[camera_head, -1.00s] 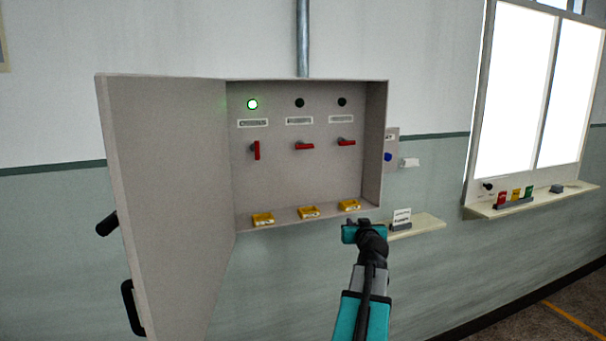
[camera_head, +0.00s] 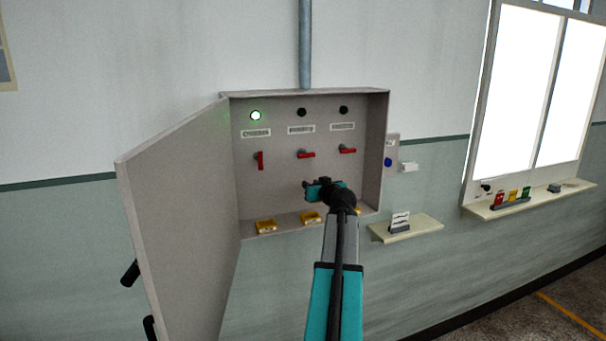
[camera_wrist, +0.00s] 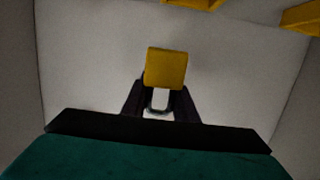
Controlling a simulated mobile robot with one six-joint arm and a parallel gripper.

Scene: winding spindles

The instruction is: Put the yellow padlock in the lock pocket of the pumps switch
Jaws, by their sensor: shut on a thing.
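My gripper (camera_head: 308,187) is in front of the open grey cabinet's (camera_head: 376,150) interior, below the middle red switch handle (camera_head: 306,154). The wrist view shows its two dark fingers (camera_wrist: 160,98) shut on the yellow padlock (camera_wrist: 166,68), with the shackle between them and the body beyond the tips. The padlock cannot be made out in the head view. Yellow lock pockets sit along the cabinet floor: left (camera_head: 265,227), middle (camera_head: 311,218) and right (camera_head: 358,210), the last partly hidden by my arm. The switch labels are too small to read, so I cannot tell which is pumps.
The cabinet door (camera_head: 180,200) stands open on the left. The left switch handle (camera_head: 260,160) is upright under a lit green lamp (camera_head: 255,116); the other two lamps are dark. A small shelf (camera_head: 415,228) with a card holder is at the right; a windowsill (camera_head: 540,200) lies beyond.

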